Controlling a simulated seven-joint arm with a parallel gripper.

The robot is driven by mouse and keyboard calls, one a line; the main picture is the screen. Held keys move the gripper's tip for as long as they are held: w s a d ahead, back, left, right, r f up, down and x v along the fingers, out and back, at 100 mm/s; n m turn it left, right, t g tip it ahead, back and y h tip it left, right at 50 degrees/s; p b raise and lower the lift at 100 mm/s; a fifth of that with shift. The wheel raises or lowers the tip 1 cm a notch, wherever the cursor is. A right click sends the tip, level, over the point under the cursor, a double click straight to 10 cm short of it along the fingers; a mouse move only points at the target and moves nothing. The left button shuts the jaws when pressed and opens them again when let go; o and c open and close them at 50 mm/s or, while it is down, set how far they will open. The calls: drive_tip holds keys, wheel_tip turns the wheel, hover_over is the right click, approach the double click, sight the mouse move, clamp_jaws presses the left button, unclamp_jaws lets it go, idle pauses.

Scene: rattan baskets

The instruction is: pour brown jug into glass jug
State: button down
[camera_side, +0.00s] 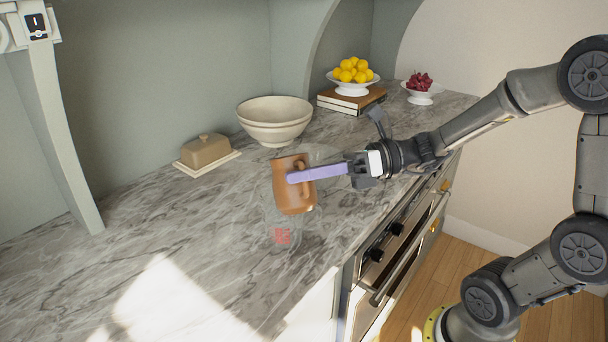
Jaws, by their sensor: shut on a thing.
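The brown jug (290,196) is in the middle of the side view, raised and slightly tilted. My gripper (303,175), with long purple fingers, reaches in from the right and is shut on the jug at its handle side. The glass jug (283,237) is clear and hard to make out; it appears just below and behind the brown jug, with a red patch low on it. The brown jug overlaps it in the picture, so the gap between them cannot be told. No stream of contents is visible.
Cream stacked bowls (273,122) and a butter dish (205,152) stand behind. Lemons in a white bowl (353,83) sit on books (350,100), near a bowl of red fruit (421,92). The marble counter (110,245) is clear at left; its front edge runs above an oven (395,245).

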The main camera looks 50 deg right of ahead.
sight(296, 161)
drive_tip(key=shift+w+d+m+g, duration=0.15)
drive_tip(key=shift+w+m+g, duration=0.1)
drive_tip(key=shift+m, duration=0.45)
drive_tip(key=shift+w+d+m+g, duration=0.1)
drive_tip(key=shift+w+m+g, duration=0.15)
drive_tip(key=shift+m, duration=0.45)
drive_tip(key=shift+w+d+r+m+g, duration=0.1)
drive_tip(key=shift+w+d+m+g, duration=0.15)
drive_tip(key=shift+w+m, duration=0.45)
drive_tip(key=shift+w+d+r+m+g, duration=0.15)
drive_tip(key=shift+w+d+m, duration=0.2)
drive_tip(key=shift+m, duration=0.65)
drive_tip(key=shift+f, duration=0.1)
drive_tip(key=shift+s+a+r+n+t, duration=0.15)
drive_tip(key=shift+s+n, duration=0.15)
drive_tip(key=shift+n, duration=0.25)
drive_tip(key=shift+s+a+r+n+t, duration=0.15)
drive_tip(key=shift+s+n, duration=0.1)
drive_tip(key=shift+n, duration=0.3)
drive_tip(key=shift+f, duration=0.1)
drive_tip(key=shift+s+a+n+t, duration=0.3)
drive_tip(key=shift+s+n, duration=0.25)
drive_tip(key=shift+n, duration=0.65)
